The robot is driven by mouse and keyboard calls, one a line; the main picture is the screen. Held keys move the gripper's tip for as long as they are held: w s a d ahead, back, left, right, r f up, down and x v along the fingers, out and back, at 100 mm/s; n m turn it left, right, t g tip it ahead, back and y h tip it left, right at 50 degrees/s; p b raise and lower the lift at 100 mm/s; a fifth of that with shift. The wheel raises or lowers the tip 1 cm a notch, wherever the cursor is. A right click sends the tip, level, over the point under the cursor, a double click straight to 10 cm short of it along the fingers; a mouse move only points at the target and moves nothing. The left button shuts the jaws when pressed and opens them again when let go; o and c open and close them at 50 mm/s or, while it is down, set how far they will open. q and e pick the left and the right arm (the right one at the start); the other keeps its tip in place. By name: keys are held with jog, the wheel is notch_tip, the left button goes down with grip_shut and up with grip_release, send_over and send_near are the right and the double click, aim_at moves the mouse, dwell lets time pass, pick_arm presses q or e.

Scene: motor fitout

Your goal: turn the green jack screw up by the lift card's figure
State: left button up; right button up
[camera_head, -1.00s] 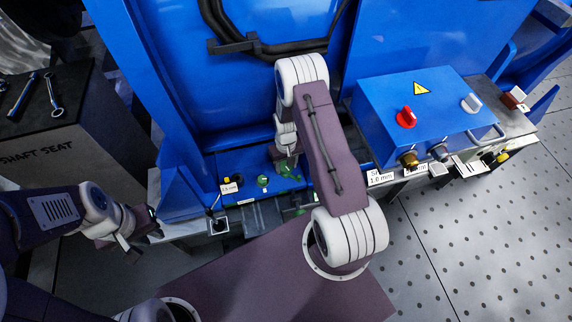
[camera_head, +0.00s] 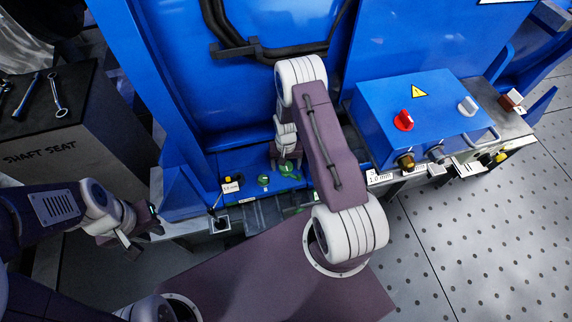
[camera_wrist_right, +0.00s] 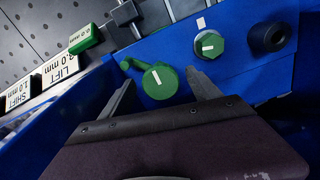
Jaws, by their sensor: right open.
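The green jack screw (camera_wrist_right: 160,82), a round knob with a white mark and a small side lever, is in the right wrist view. In the head view it shows just below my right gripper (camera_head: 288,158). In the wrist view my right gripper (camera_wrist_right: 160,78) is open, its fingertips on either side of the knob; contact cannot be told. The lift card (camera_wrist_right: 60,68) is at left; its figure seems to read 3.0 mm, its first digit unclear. My left gripper (camera_head: 146,238) is open and empty, left of the bench.
A smaller green dial (camera_wrist_right: 209,45) and a black knob (camera_wrist_right: 270,36) sit beside the jack screw. A green 0.0 mm block (camera_wrist_right: 85,38) and the shift card (camera_wrist_right: 18,92) are at left. A blue control box (camera_head: 420,115) with a red knob stands right of my arm.

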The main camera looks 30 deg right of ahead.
aim_at(286, 166)
notch_tip(286, 166, up, 8)
jog(key=p, duration=0.3)
jog(key=shift+r, duration=0.5)
dwell(1.3)
